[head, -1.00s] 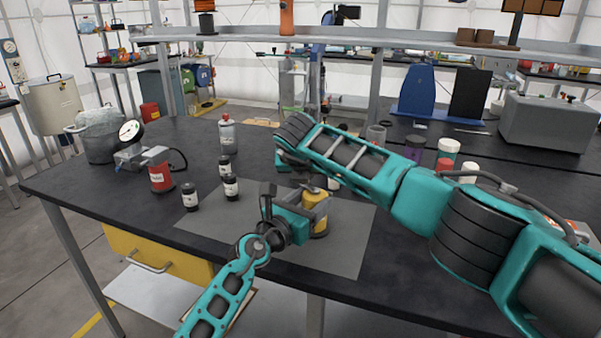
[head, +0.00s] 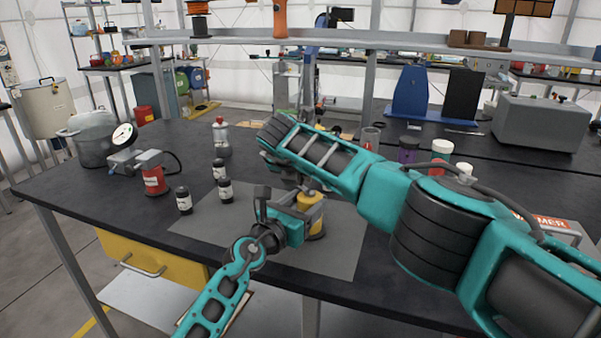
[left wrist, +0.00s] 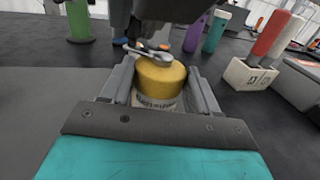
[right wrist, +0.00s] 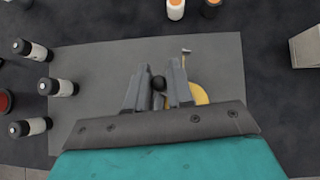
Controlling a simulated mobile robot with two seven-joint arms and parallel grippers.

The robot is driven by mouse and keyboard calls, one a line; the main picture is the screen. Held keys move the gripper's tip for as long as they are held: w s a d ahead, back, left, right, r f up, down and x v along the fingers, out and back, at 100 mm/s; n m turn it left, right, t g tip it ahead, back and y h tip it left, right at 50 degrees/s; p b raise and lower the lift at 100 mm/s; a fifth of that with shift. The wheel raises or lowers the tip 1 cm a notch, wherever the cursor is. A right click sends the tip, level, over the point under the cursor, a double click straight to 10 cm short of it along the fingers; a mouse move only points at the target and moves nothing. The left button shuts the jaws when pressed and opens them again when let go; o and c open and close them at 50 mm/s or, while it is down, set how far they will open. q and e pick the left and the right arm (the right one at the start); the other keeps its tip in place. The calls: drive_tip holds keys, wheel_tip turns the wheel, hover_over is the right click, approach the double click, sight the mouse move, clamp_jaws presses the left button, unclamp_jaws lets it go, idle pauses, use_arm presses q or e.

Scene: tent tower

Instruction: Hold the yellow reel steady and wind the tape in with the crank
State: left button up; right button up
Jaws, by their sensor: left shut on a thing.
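The yellow reel (head: 312,212) stands upright on a grey mat (head: 340,238) on the black table; its yellow top and pale lower label show in the left wrist view (left wrist: 160,78). My left gripper (head: 300,207) is shut on the reel, one finger on each side. A silver crank (left wrist: 150,51) lies across the reel's top. In the right wrist view, my right gripper (right wrist: 160,82) is over the reel with its fingers close together around a dark round knob (right wrist: 158,84). I cannot tell whether they press on it. In the head view my right forearm hides those fingertips. The tape is not distinguishable.
Colored containers (head: 408,150) stand behind my right arm. The mat's front is clear.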

drive_tip(key=o, duration=0.3)
drive_tip(key=shift+o, duration=0.2)
drive_tip(key=shift+s+a+r, duration=0.2)
drive_tip(key=shift+s+r, duration=0.2)
drive_tip(key=shift+r, duration=0.2)
drive_tip(key=v, duration=1)
drive_tip(key=shift+s+r, duration=0.15)
drive_tip(key=shift+s, duration=0.15)
